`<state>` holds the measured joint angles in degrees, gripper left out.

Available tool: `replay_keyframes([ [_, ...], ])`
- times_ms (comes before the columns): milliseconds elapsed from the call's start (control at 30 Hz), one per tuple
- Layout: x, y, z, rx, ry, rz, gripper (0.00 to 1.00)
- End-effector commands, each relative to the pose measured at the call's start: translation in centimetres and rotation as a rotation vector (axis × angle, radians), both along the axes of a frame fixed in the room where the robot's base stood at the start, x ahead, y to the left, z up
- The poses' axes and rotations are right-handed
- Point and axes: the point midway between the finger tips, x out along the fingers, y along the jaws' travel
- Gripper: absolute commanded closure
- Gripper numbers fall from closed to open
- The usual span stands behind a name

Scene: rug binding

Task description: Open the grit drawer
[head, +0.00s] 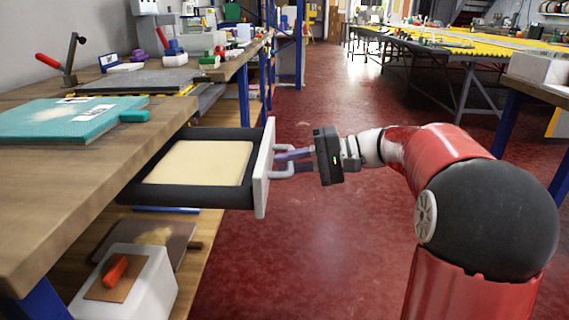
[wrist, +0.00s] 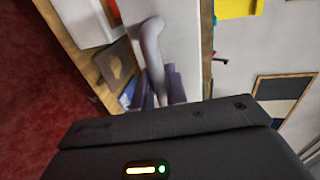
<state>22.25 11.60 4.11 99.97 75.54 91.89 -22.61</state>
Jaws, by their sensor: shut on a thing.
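The grit drawer (head: 264,185) stands pulled out from under the wooden workbench on the left in the head view. It has dark sides and a pale front, and a flat layer of beige grit (head: 200,163) shows inside. A grey bar handle (head: 284,149) sticks out from its front. My gripper (head: 293,161) is shut on this handle, reaching it from the right. In the wrist view the handle (wrist: 152,50) runs down between my fingers, which are partly hidden by the dark gripper body.
A teal board (head: 65,120) lies on the workbench (head: 40,175) above the drawer. A white box (head: 125,285) with a red-handled tool sits on the shelf below. The red floor (head: 290,250) in front of the drawer is clear. A yellow-edged table (head: 480,47) stands at the back right.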

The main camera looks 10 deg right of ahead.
Motion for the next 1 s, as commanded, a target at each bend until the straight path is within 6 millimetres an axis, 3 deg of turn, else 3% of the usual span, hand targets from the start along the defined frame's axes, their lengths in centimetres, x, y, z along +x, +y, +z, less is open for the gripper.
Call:
replay_keyframes([
  [467, -0.11, -0.44, -0.12, -0.001, 0.002, 0.001, 1.0],
  [500, -0.1, -0.43, -0.12, -0.001, 0.002, 0.001, 0.84],
  [633, -0.09, -0.43, -0.09, -0.001, 0.001, 0.001, 0.68],
  [1000, -0.15, -1.14, 0.13, 0.0, 0.0, -0.002, 0.68],
])
